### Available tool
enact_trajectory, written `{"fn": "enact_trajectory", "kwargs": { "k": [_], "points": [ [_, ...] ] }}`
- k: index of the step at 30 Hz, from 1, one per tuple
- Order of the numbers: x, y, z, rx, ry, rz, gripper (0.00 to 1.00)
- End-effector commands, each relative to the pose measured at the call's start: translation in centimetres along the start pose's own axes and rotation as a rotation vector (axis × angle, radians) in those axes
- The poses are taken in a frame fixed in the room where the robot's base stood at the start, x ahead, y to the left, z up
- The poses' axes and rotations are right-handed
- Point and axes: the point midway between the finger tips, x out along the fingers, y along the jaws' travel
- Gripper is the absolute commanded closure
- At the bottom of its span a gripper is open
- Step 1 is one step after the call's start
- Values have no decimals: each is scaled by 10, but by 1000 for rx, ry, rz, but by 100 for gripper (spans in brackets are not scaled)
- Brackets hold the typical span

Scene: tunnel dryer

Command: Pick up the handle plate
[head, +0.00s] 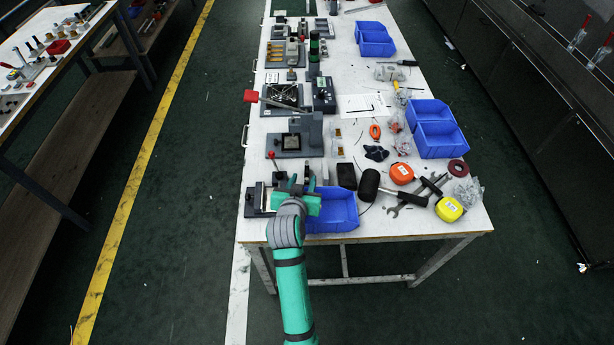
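My green arm reaches in from the bottom, and my gripper (295,183) is over the near left part of the white workbench (352,165). It is beside a small grey fixture (256,198) and partly over a blue bin (335,211). The wrist and gripper body hide what lies beneath, and I cannot tell whether the fingers are open or shut. I cannot identify the handle plate for certain. A grey plate-like fixture with a dark square block (291,142) lies just beyond my gripper, and a red-knobbed lever (271,157) stands near its front.
Right of the blue bin lie a black-headed mallet (370,185), wrenches (405,200), an orange tape measure (402,173) and a yellow one (449,209). More blue bins (436,128) line the right side. Several fixtures fill the left side farther back. The floor left of the bench is clear.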

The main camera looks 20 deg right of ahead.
Motion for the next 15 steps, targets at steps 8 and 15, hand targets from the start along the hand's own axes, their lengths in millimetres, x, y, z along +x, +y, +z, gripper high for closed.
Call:
{"fn": "enact_trajectory", "kwargs": {
  "k": [8, 15],
  "points": [
    [37, 2, -4, 0, 0, -1, 64],
    [44, 2, -3, 0, -1, -2, 64]
  ]
}}
